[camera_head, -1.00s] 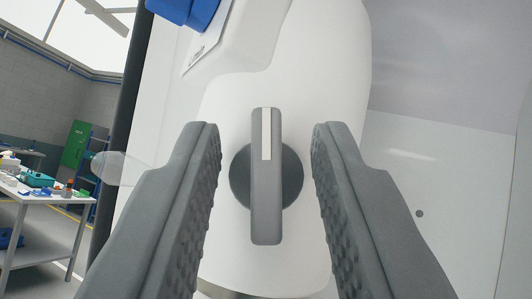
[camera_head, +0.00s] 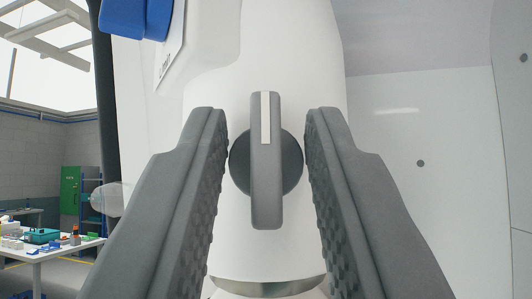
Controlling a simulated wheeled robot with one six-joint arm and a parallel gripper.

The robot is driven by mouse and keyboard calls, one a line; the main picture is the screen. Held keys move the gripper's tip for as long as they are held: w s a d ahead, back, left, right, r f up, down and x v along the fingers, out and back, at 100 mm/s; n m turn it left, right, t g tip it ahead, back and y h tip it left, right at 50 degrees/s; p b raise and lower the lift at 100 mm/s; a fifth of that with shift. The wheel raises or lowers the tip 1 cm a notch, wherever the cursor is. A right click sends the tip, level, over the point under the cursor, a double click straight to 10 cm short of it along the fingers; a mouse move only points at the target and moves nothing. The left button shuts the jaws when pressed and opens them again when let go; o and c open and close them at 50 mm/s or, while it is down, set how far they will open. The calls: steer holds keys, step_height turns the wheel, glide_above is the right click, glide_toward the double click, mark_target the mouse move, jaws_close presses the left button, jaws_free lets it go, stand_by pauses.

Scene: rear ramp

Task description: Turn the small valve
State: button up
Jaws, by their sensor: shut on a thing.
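The small valve is a dark grey round knob with a raised grey bar handle (camera_head: 266,200) and a white stripe on its upper half. It sits on the front of a white rounded body (camera_head: 290,60), and the bar stands upright in the picture. My gripper (camera_head: 266,150) straddles the valve, one textured grey finger on each side. The fingers are shut on the round rim of the knob; clear space shows between each finger and the bar.
A blue part (camera_head: 135,18) sits on the white body at upper left. A pale wall (camera_head: 430,200) lies to the right. At far left are a work table (camera_head: 50,250) with several items and a green cabinet (camera_head: 72,190).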

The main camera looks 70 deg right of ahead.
steer(key=o, duration=0.6)
steer(key=v, duration=1.7)
steer(key=shift+a, duration=0.25)
steer(key=shift+f, duration=0.1)
